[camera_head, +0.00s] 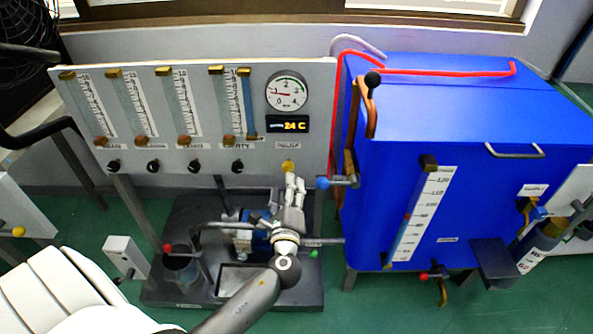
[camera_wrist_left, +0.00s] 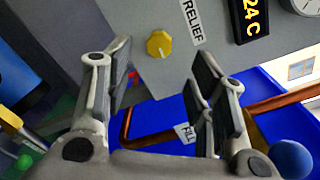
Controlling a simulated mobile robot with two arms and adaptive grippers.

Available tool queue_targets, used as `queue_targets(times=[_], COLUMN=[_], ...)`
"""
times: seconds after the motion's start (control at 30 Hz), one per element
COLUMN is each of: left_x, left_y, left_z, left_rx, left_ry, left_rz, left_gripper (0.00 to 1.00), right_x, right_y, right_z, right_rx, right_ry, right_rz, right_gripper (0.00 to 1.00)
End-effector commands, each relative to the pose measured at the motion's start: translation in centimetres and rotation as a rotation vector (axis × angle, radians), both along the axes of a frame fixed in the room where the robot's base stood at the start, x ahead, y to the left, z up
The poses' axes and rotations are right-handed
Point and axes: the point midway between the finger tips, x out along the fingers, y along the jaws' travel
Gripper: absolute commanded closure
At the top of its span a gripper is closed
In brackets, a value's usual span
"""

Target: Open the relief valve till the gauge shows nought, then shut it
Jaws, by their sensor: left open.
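The relief valve knob (camera_head: 288,166) is small and yellow, low on the right of the grey panel, under its label. In the left wrist view the yellow knob (camera_wrist_left: 159,44) sits beside the RELIEF label (camera_wrist_left: 192,20). The round gauge (camera_head: 288,90) is above it; its red needle points left, near the 1, off nought. My left gripper (camera_head: 294,182) is just below the knob in the head view. In the left wrist view my left gripper (camera_wrist_left: 160,72) is open, with the knob beyond the gap between its fingertips, apparently untouched. My right gripper is not in view.
A blue ball handle (camera_head: 323,183) is close right of my gripper, beside the large blue tank (camera_head: 465,110). A digital display (camera_head: 289,125) reads 24 C. Several black knobs (camera_head: 195,166) line the panel to the left. A dark base (camera_head: 170,292) with pipework stands below.

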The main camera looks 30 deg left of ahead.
Motion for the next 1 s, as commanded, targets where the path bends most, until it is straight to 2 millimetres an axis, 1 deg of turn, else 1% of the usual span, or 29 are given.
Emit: queue_targets(times=[0.03,0.3,0.5,0.63,0.9,0.97,1.0], left_x=[0.9,5.2,7.2,7.7,7.8,7.8,7.8], left_y=[0.5,3.1,4.4,4.8,4.8,4.8,4.8], left_z=[0.2,0.0,0.0,0.0,0.0,0.0,0.0], left_rx=[0.002,-0.001,-0.001,-0.003,-0.004,-0.004,-0.004], left_ry=[-0.003,-0.002,0.000,0.000,0.001,0.001,0.001], left_rz=[0.001,0.001,0.001,0.000,0.000,0.000,0.000], left_gripper=[0.49,0.49,0.49,0.49,0.49,0.56,0.61], right_x=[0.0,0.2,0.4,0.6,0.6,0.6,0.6], right_y=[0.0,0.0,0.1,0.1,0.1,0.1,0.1], right_z=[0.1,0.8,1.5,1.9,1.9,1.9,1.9], right_rx=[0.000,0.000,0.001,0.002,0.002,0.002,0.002], right_ry=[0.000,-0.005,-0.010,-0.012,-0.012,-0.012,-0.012], right_rz=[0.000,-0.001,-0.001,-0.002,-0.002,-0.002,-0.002], right_gripper=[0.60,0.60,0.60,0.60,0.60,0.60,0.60])
